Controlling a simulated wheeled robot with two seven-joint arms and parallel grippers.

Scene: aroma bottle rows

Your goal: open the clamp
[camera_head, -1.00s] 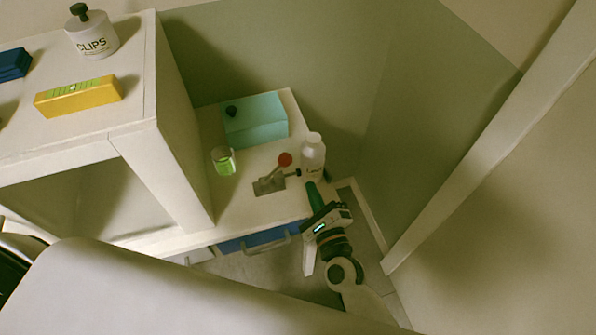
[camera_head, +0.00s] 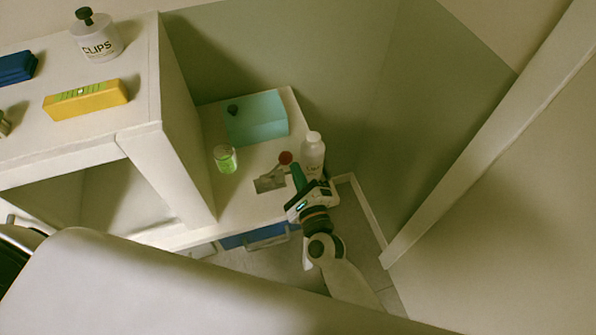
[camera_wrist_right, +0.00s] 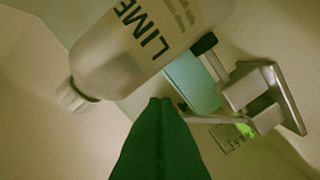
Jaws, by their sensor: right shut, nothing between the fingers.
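The toggle clamp is a grey metal piece on a flat plate (camera_head: 266,185) near the front of the low white counter, with a red ball knob (camera_head: 285,157) on its lever. In the right wrist view, its metal body (camera_wrist_right: 275,95) and black tip (camera_wrist_right: 204,43) show at right; the red knob does not show there. My right gripper (camera_head: 296,168) has green fingers, shut and empty, just right of the clamp and below the knob. In the right wrist view the closed fingers (camera_wrist_right: 160,103) overlap the lever end; I cannot tell whether they touch. My left gripper is not in view.
A white bottle (camera_head: 312,152) stands close behind the right gripper; its LIME label (camera_wrist_right: 150,30) shows in the wrist view. A teal box (camera_head: 256,118) and a green-filled jar (camera_head: 225,158) stand farther back and left. A tall shelf unit (camera_head: 185,130) borders the counter's left.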

